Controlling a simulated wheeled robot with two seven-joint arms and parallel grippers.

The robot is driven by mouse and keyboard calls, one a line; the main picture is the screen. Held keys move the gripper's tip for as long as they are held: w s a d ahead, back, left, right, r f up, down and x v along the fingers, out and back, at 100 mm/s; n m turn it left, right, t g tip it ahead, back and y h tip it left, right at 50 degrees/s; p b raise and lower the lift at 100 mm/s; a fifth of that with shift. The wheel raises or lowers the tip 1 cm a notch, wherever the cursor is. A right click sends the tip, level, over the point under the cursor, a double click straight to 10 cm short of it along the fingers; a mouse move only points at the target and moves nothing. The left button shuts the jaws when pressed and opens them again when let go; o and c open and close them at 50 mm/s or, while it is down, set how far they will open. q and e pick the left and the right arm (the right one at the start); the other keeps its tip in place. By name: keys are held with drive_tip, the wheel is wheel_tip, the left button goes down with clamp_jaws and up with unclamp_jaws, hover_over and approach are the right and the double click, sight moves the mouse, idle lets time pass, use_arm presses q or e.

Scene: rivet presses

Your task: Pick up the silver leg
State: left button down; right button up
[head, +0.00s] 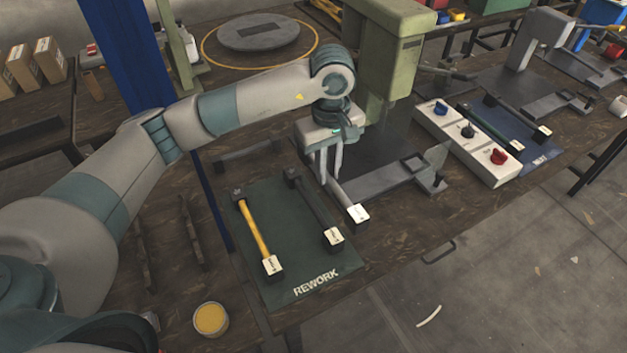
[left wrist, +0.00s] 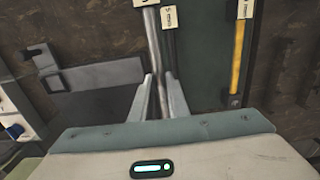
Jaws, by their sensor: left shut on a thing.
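The silver leg (head: 343,194) has a white-labelled end block and is gripped by my left gripper (head: 331,176), just right of the green REWORK mat (head: 303,271). In the left wrist view the silver leg (left wrist: 153,42) runs up from between the fingers of my left gripper (left wrist: 158,88), which are shut on it. Whether the leg is clear of the surface I cannot tell. A black leg (head: 313,207) and a yellow leg (head: 254,230) lie on the mat, to the left of the silver one. My right gripper is not in view.
A green press (head: 394,50) stands behind the gripper, with a grey metal fixture (head: 379,188) just right of the leg. A yellow-topped tin (head: 211,319) stands at front left.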

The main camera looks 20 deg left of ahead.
use_arm(q)
drive_tip(key=shift+w+d+r, duration=0.2)
drive_tip(key=shift+d, duration=0.15)
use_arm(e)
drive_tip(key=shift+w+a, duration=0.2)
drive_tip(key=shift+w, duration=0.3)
